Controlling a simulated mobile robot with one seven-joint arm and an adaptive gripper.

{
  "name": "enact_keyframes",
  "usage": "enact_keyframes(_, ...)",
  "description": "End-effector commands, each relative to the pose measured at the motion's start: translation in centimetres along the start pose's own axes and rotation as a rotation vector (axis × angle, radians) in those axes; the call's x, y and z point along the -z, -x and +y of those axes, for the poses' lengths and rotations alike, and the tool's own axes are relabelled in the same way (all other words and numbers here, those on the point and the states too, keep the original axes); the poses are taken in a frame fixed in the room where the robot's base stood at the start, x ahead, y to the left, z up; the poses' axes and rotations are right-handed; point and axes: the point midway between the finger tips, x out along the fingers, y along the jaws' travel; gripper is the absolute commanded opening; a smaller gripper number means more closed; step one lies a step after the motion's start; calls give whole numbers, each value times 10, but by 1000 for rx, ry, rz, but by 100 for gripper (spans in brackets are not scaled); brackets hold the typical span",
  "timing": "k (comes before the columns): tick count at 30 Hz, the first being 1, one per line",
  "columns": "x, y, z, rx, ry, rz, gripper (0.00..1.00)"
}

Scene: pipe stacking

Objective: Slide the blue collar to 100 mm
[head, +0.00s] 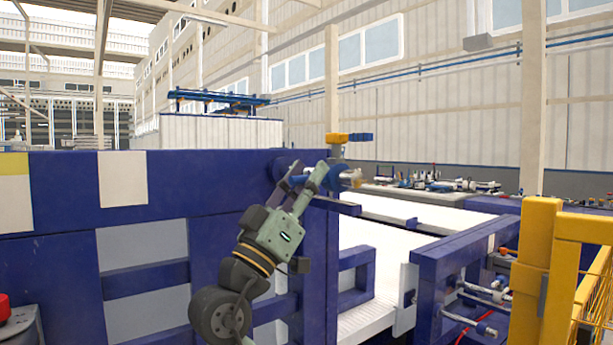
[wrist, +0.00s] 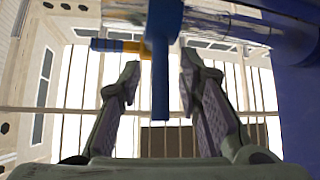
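A blue part that looks like the collar (head: 337,171) sits at the upper right end of the dark blue panel, beside a tan end piece (head: 357,178). In the wrist view, a blue upright piece (wrist: 160,70) stands between my fingers, with a gap on each side. I cannot tell whether it is the collar itself or a part of it. My gripper (head: 307,174) reaches up to this spot with its fingers spread, and they also show apart in the wrist view (wrist: 160,75). No 100 mm mark is readable.
A yellow and blue fitting (head: 349,137) is just above the collar. The dark blue panel (head: 225,185) stands behind my arm. A yellow guard rail (head: 535,270) is at the right, past a white conveyor surface (head: 365,240).

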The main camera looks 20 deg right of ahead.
Motion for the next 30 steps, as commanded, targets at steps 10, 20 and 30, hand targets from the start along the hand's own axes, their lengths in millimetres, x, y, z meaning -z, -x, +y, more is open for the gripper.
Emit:
enact_keyframes(10,0,0,0,0,0,0,18)
enact_keyframes(20,0,0,0,0,0,0,0)
enact_keyframes(30,0,0,0,0,1,0,0)
